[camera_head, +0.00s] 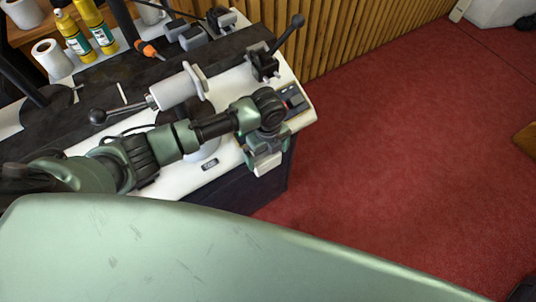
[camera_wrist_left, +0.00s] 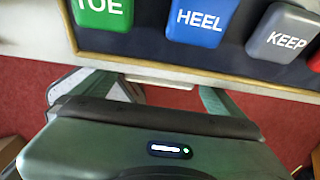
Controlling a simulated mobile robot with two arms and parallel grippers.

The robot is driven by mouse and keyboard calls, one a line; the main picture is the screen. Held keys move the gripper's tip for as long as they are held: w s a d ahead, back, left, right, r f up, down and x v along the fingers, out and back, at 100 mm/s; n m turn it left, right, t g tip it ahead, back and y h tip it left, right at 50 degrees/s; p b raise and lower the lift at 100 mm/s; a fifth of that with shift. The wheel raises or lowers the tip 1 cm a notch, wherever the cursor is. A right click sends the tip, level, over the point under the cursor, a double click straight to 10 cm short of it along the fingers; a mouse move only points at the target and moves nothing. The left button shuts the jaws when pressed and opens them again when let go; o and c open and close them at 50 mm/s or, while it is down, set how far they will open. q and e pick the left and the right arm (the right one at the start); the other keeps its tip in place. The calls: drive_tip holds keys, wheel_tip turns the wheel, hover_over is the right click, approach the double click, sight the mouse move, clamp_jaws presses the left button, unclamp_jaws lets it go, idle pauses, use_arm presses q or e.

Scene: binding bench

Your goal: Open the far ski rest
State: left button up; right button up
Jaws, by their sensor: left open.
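A black clamp-like fitting with a raised ball-ended lever (camera_head: 288,35) stands at the bench's far right end in the head view. It may be the far ski rest; I cannot tell whether it is open or shut. My left gripper (camera_head: 265,162) hangs at the bench's right front edge, in front of this fitting and apart from it. In the left wrist view its fingers (camera_wrist_left: 165,88) are spread with nothing between them, below the edge of a button panel. My right gripper is not in view.
The panel has green TOE (camera_wrist_left: 103,12), blue HEEL (camera_wrist_left: 200,20) and grey KEEP (camera_wrist_left: 283,33) buttons. A white cylinder (camera_head: 178,88) with a black-knobbed lever stands mid-bench, behind my left arm. Yellow bottles (camera_head: 74,38) are at the back left.

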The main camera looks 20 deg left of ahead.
use_arm(q)
drive_tip(key=shift+f, duration=0.5)
drive_tip(key=c, duration=1.9)
drive_tip(key=shift+s+d+r+p, duration=0.15)
drive_tip(key=shift+s+d+p, duration=0.15)
drive_tip(key=shift+d+p, duration=0.1)
drive_tip(key=s+d+p, duration=0.6)
drive_tip(key=s+d, duration=0.3)
drive_tip(key=d, duration=0.3)
drive_tip(key=shift+s+d, duration=0.25)
drive_tip(key=shift+s, duration=0.1)
